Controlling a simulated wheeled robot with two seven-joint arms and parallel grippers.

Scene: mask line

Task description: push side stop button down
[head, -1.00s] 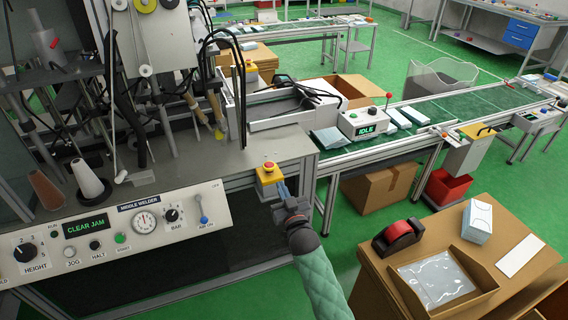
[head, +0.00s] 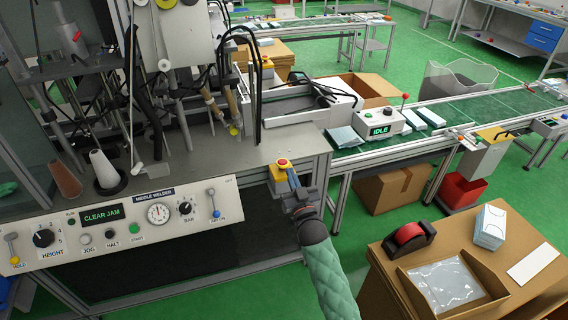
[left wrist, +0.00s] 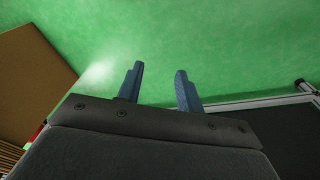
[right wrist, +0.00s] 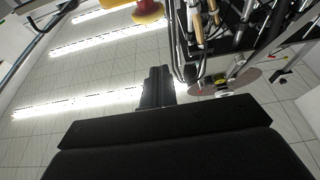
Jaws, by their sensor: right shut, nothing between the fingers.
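The side stop button is a red mushroom cap (head: 283,162) on a yellow box (head: 277,174) at the right front corner of the welder bench. In the right wrist view, a yellow housing (right wrist: 149,20) with red shows at the top edge. My right gripper (head: 292,178) is shut and empty, just right of and slightly below the cap. Its fingertips (right wrist: 154,70) overlap the box's right side in the head view; contact cannot be told. My left gripper (left wrist: 157,82) is open and empty above the green floor, out of the head view.
The welder's control panel (head: 130,222) reads CLEAR JAM. Black cables (head: 257,90) rise behind the button. A conveyor (head: 370,156) with an IDLE box (head: 381,122) runs to the right. A cardboard table (head: 530,290) with a tape dispenser (head: 409,236) stands at right front.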

